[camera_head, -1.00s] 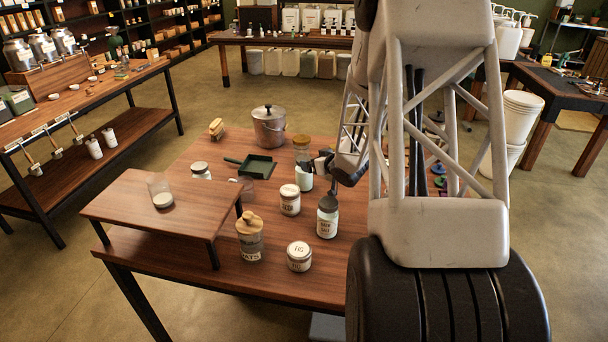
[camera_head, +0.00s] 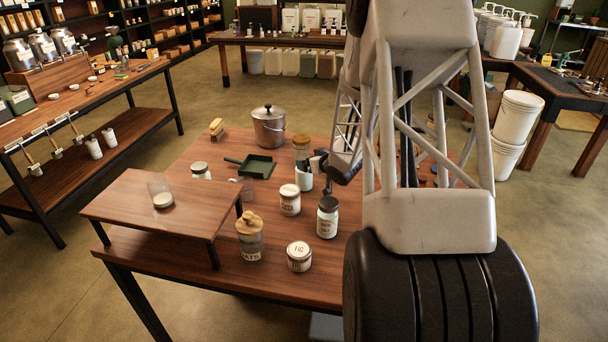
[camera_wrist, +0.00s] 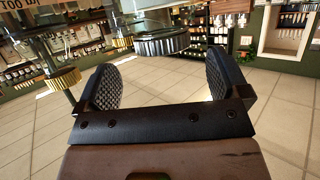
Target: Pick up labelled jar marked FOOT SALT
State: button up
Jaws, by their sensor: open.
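My gripper (camera_head: 315,162) is open and empty over the back right of the table, next to a pale-filled jar (camera_head: 304,183) whose top it partly hides. The wrist view shows the open fingers (camera_wrist: 165,85) with things upside down. A jar with a ridged grey lid (camera_wrist: 160,43) stands ahead between the fingertips, not gripped. A gold-lidded glass jar (camera_wrist: 62,78) is at left; inverted letters like "FOO" show in the corner near it, but I cannot tell surely on which jar. A dark-lidded white jar (camera_head: 327,218) nearer the front bears a label that seems to end in SALT.
Nearby stand an amber-lidded jar (camera_head: 301,146), a white-lidded jar (camera_head: 290,200), an oats jar (camera_head: 250,238), a fig jar (camera_head: 299,257), a green dustpan (camera_head: 257,166) and a metal pot (camera_head: 268,125). A raised wooden stand (camera_head: 190,212) is at left.

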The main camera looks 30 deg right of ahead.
jog(key=shift+a+x, duration=0.2)
jog(key=shift+x, duration=2.3)
jog(key=shift+c, duration=0.2)
jog(key=c, duration=1.5)
jog(key=shift+r, duration=5)
